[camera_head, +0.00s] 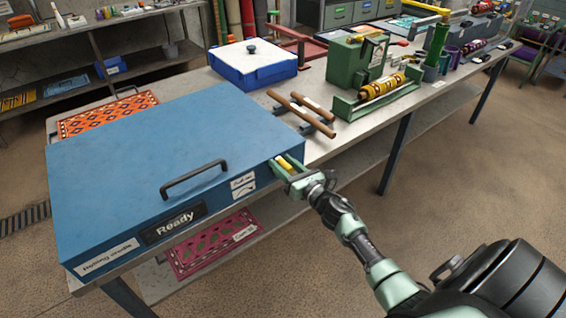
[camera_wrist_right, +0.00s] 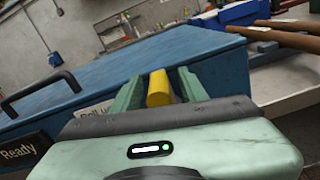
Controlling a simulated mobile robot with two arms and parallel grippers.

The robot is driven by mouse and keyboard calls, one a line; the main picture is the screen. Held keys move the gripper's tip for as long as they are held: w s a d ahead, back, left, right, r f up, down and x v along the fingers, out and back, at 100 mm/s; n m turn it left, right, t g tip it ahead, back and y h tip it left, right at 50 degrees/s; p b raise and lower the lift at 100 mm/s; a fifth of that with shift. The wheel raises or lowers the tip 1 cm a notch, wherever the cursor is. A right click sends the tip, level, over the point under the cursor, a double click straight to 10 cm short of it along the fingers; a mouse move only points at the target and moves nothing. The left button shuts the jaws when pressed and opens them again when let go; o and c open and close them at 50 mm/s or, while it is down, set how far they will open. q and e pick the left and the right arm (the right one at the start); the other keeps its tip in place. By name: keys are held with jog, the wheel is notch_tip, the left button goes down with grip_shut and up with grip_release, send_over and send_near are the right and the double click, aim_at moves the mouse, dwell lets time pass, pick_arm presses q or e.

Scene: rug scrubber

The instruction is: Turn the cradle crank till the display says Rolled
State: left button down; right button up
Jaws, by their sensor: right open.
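A large blue box (camera_head: 150,150) with a dark top handle (camera_head: 194,180) lies on the near end of the bench. Its front display (camera_head: 174,222) reads "Ready". The rest of the crank is hidden behind the gripper. I cannot tell whether the fingers touch the grip. My left gripper is out of view.
Two wooden rollers (camera_head: 300,113) lie on a rack just behind the gripper. A blue and white box (camera_head: 252,66), a green machine (camera_head: 357,62) and a yellow roll in a green cradle (camera_head: 381,87) stand farther back. A pink rug (camera_head: 212,241) lies on the lower shelf.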

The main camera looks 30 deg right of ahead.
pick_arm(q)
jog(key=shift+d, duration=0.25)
pick_arm(e)
grip_shut()
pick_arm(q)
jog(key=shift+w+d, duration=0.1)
